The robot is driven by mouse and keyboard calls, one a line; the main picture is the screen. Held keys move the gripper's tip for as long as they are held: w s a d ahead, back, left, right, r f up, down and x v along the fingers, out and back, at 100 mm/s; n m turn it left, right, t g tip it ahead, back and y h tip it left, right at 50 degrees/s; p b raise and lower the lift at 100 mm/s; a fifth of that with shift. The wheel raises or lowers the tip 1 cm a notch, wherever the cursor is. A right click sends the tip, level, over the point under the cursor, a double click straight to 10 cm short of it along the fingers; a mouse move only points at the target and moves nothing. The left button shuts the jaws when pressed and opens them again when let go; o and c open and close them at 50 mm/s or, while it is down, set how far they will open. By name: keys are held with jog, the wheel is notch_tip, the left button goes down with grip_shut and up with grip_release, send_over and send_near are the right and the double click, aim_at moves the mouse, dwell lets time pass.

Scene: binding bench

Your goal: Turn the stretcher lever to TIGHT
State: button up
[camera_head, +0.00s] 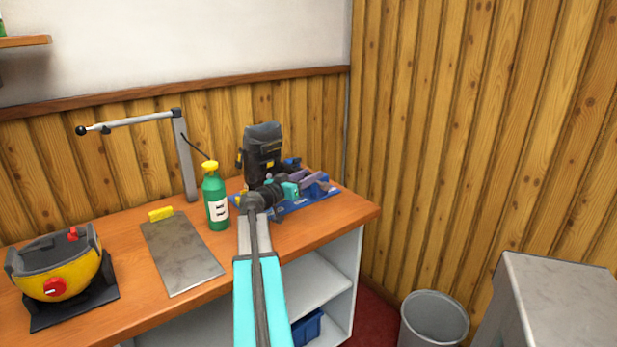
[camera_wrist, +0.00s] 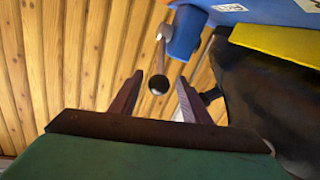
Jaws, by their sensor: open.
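The lever shows in the wrist view as a thin rod with a black ball knob (camera_wrist: 158,85), running up beside a blue cylinder (camera_wrist: 187,33). My gripper (camera_wrist: 159,80) is open, with its two dark red fingers on either side of the knob in the picture. I cannot tell whether the knob lies between the fingers in depth or beyond them; no contact is visible. In the head view my gripper (camera_head: 317,181) is over the blue base (camera_head: 300,204) at the bench's right end. There I cannot make out the lever, and no TIGHT mark is readable.
A tall black device (camera_head: 263,147) stands just behind my gripper. A green bottle (camera_head: 216,198) stands left of my arm, beside a grey slab (camera_head: 182,255) and a yellow-black machine (camera_head: 57,275). A post with a side arm (camera_head: 184,155) rises at the back. A bin (camera_head: 434,320) stands right.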

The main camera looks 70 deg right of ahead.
jog(key=shift+c, duration=0.5)
grip_shut()
jog(key=shift+a+f, duration=0.1)
jog(key=shift+w+r, duration=0.2)
jog(key=shift+r, duration=0.05)
